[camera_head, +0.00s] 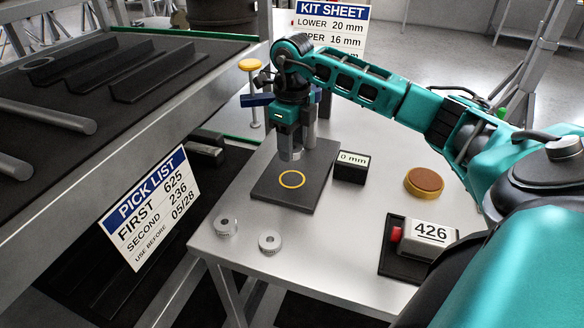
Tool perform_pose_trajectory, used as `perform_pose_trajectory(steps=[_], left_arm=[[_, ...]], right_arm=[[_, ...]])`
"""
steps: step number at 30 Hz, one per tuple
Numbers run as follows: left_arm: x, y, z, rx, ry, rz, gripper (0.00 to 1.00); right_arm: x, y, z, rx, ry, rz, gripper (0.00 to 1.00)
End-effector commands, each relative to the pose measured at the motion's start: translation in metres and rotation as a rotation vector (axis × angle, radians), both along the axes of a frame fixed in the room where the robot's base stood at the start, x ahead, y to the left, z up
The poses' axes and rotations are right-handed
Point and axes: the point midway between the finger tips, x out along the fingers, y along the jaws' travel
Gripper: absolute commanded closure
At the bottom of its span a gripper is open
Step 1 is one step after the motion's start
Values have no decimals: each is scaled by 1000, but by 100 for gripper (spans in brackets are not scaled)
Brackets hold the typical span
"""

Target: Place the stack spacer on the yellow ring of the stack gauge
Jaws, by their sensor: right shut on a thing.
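The stack gauge is a dark square plate (268,190) on the metal table, with a yellow ring (292,180) marked on its top. A small box reading 0 mm (351,166) stands at its right. My right gripper (291,150) points down above the plate, a little behind the ring in the picture. It is shut on a grey round stack spacer (290,154), which is partly hidden by the fingers. The spacer appears to be above the plate; the exact gap cannot be told. The ring is empty. My left gripper is not in view.
Two grey round spacers (226,225) (270,242) lie at the table's front left. A kit sheet (332,26) stands behind; a shelf rack (130,80) with a pick list (150,208) is left.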

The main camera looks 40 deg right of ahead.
Motion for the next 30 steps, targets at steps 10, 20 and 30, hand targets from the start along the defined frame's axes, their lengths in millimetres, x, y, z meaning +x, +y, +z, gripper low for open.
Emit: perform_pose_trajectory(steps=[10, 20, 30], left_arm=[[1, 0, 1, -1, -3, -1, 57], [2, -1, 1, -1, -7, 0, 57], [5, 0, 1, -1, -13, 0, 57]], right_arm=[[0, 1, -36, 2, 0, 1, 91], [1, 0, -70, 1, -3, 1, 91], [0, 0, -73, 1, -2, 1, 48]])
